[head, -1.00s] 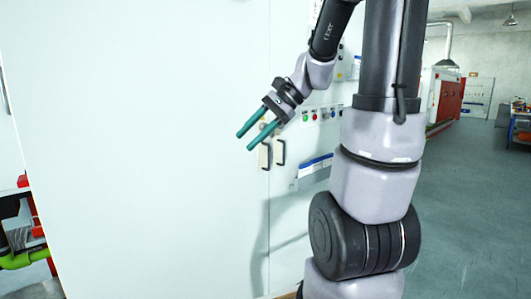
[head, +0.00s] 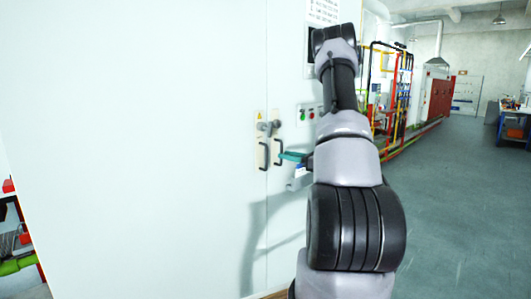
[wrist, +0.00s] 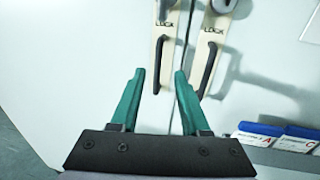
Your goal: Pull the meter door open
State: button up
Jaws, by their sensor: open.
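The tall pale cabinet has two door leaves meeting at a vertical seam, the left leaf (head: 150,130) being wide and shut. A dark bar handle on a cream plate, the left handle (head: 262,156), sits left of the seam; the right handle (head: 278,152) sits right of it. My gripper (wrist: 158,74) is open and empty, with teal fingers pointing at the handles. In the wrist view the left handle (wrist: 160,62) appears between the fingertips, and the right handle (wrist: 209,70) stands right of them. I cannot tell the remaining depth. My arm hides part of the right leaf.
Blue-and-white folders (wrist: 262,132) sit in a holder right of the handles. Buttons (head: 307,114) are on the right leaf. Round lock knobs (head: 275,124) sit above the handles. A grey floor (head: 450,210) lies open at right. A red-framed rack (head: 18,230) stands at left.

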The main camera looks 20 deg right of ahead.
send_over(266, 167)
jog(key=shift+w+d, duration=0.15)
jog(key=shift+w, duration=0.15)
grip_shut()
dwell(1.4)
